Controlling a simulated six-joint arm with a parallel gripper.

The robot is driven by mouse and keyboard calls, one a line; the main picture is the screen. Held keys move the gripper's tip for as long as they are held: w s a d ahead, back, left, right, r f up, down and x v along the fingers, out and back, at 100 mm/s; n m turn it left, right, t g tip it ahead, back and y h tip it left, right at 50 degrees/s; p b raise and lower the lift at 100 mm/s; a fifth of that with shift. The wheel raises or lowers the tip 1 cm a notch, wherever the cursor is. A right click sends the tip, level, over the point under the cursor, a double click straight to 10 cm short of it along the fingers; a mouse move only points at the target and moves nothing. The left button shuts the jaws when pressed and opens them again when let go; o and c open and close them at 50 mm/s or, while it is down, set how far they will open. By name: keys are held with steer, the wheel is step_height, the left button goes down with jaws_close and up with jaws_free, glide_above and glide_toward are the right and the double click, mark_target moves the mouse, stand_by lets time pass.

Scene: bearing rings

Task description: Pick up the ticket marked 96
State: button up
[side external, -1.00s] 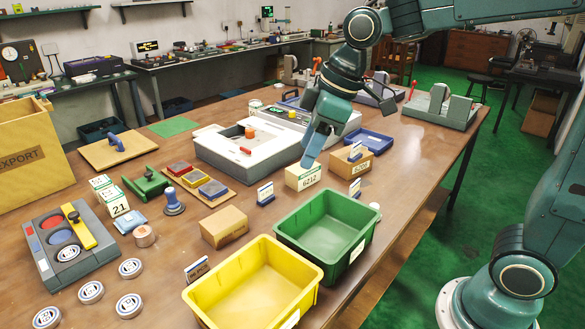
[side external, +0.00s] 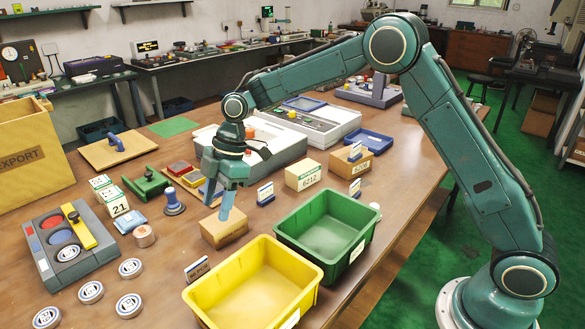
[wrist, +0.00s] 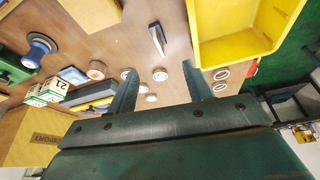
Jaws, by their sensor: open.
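I cannot read 96 on anything in these frames. White-and-green numbered boxes (side external: 114,202) at the left show 21. Small cards stand in dark holders: one (side external: 197,269) beside the yellow bin, also in the wrist view (wrist: 157,39), one (side external: 265,194) near the green bin, and one (side external: 355,151) by a brown box; their print is too small to read. My gripper (side external: 221,212) points down over or near a brown cardboard box (side external: 225,228) in the side view. Its two fingers (wrist: 162,100) are apart and empty in the wrist view.
A yellow bin (side external: 240,311) and a green bin (side external: 284,235) stand at the front. Several white rings (side external: 91,292) lie at the front left by a grey tray (side external: 50,280). A stamp (side external: 173,203), a 6212 box (side external: 303,175) and a white machine (side external: 275,155) surround the work.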

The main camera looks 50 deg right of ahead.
steer(key=n, duration=0.1)
glide_toward(199, 261)
steer(key=d, duration=0.1)
steer(key=shift+w+r+g, duration=0.3)
steer(key=shift+r, duration=0.05)
steer(key=shift+x, duration=4.25)
steer(key=shift+a, duration=0.1)
steer(key=shift+x, duration=2.6)
steer(key=shift+a+r, duration=0.1)
steer(key=shift+a, duration=0.1)
steer(key=c, duration=1.1)
steer(key=shift+r, duration=0.15)
